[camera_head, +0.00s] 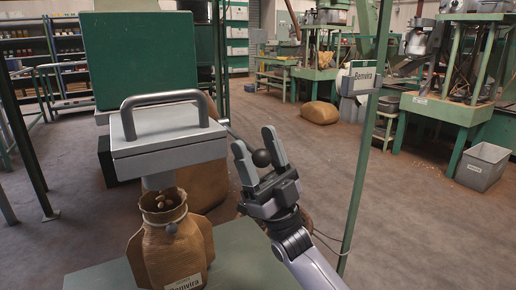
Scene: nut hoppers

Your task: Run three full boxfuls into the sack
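A grey metal measuring box (170,147) with a thick bar handle on top stands at the left, its short spout pointing down. Below it an open brown sack (170,255) stands upright, with a label reading Bemvira low on its front. Several brown nuts (163,200) show at the sack's mouth under the spout; how full the sack is cannot be seen. My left gripper is out of view.
The sack stands on a green table (248,258). A large green hopper (138,62) is behind the box. A grey bin (482,166) stands on the open floor at right.

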